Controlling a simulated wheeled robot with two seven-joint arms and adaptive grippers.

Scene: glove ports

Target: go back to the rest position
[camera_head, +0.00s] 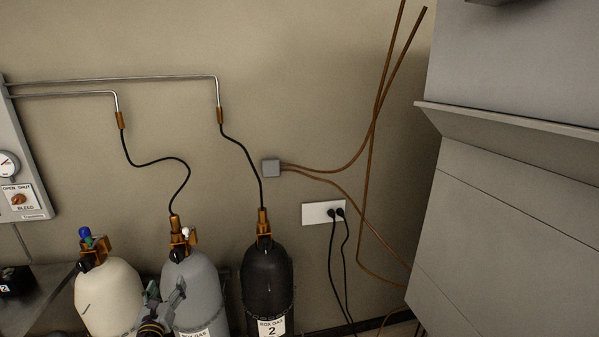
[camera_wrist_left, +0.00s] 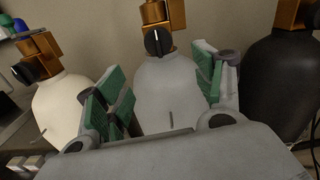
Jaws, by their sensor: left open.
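My left gripper (camera_head: 166,293) is low in the head view, in front of the grey gas cylinder (camera_head: 192,275). In the left wrist view my left gripper (camera_wrist_left: 162,88) has its green-padded fingers spread wide. The grey cylinder (camera_wrist_left: 165,95) shows between and beyond the fingers, with nothing held. A black knob (camera_wrist_left: 158,41) sits on the brass valve above that cylinder. My right gripper is in neither view.
A cream cylinder (camera_head: 108,298) stands left and a black cylinder (camera_head: 267,285) right of the grey one. Hoses rise to wall pipes. A gauge panel (camera_head: 22,165) is far left. A large grey cabinet (camera_head: 510,220) fills the right. A socket plate (camera_head: 322,212) is on the wall.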

